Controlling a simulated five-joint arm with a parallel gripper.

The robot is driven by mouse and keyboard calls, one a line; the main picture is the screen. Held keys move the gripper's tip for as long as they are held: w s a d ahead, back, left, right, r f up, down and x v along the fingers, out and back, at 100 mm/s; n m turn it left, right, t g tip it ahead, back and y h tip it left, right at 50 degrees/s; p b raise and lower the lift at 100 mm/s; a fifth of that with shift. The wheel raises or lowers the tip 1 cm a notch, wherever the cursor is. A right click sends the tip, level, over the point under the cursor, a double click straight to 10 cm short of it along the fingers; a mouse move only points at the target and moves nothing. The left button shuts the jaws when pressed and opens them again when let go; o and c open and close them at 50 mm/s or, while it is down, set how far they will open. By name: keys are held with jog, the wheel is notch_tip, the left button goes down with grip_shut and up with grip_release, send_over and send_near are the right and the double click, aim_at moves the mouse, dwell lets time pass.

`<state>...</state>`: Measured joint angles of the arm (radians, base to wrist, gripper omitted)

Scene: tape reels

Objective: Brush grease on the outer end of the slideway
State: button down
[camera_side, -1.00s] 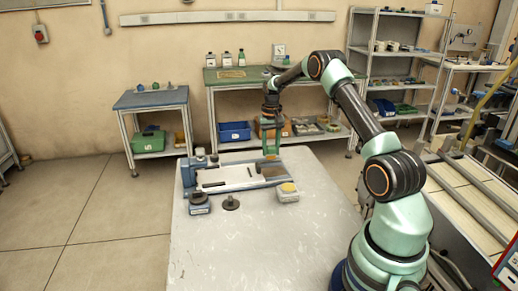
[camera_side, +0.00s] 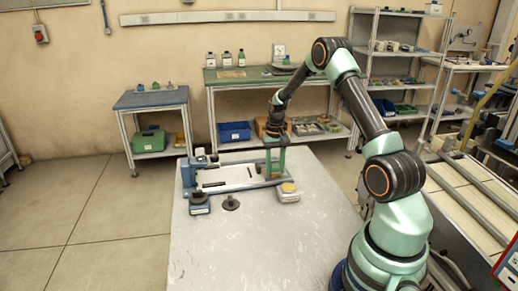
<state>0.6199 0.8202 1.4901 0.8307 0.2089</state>
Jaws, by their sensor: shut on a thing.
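The slideway fixture (camera_side: 188,178) lies on the grey table, a blue base with a pale top plate and a dark slot. Its outer end (camera_side: 272,181) is at the right. My gripper (camera_side: 275,172) points down over this right end, with its green fingers on either side of a narrow gap. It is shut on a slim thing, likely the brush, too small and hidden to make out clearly. I cannot tell whether its tip touches the slideway. A small pale tub (camera_side: 288,197) with yellow on top, likely the grease, stands just to the right and nearer the camera.
A blue block with a dark round top (camera_side: 199,202) and a dark disc with a knob (camera_side: 231,203) stand in front of the fixture. The table's near half (camera_side: 255,250) is bare. Benches and shelves stand behind, apart from the table.

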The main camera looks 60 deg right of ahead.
jog(key=shift+s+a, duration=0.3)
jog(key=shift+s, duration=0.05)
jog(key=shift+s+d, duration=0.2)
jog(key=shift+d, duration=0.05)
jog(key=shift+w+d, duration=0.1)
jog(key=shift+d, duration=0.15)
jog(key=shift+w+d, duration=2.15)
jog(key=shift+w, duration=0.15)
jog(key=shift+s+d, duration=0.2)
jog(key=shift+s, duration=0.2)
jog(key=shift+s+a, duration=2.25)
jog(key=shift+s, duration=0.1)
notch_tip(320, 180, up, 8)
jog(key=shift+r, duration=0.1)
